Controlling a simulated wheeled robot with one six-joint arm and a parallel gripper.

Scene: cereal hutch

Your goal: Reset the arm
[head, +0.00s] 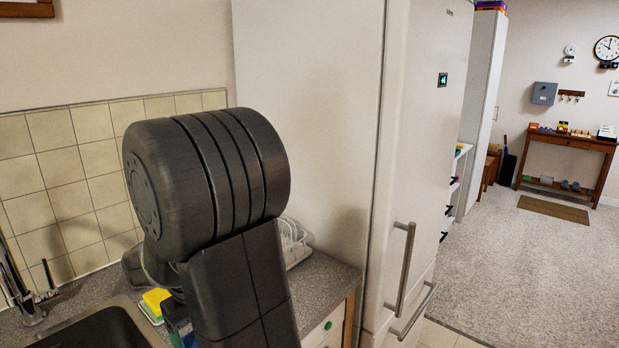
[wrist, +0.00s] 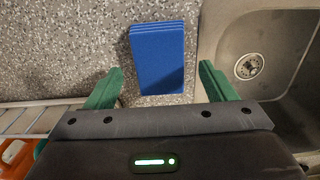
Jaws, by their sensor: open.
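My gripper (wrist: 160,90) shows in the wrist view with its two green fingers spread wide. It is open, with nothing held between the fingers. A blue stack of flat pieces (wrist: 157,57) lies on the speckled grey counter (wrist: 70,50), just beyond and between the fingertips. In the head view my arm fills the middle and hides most of the counter behind it. The gripper itself cannot be made out there.
The sink (wrist: 285,80) is right of the blue stack. In the head view, a yellow sponge (head: 156,302) lies by the sink (head: 95,328) and a white dish rack (head: 296,245) stands behind my arm. The tall fridge (head: 425,150) is close on the right. Open floor (head: 535,270) lies beyond.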

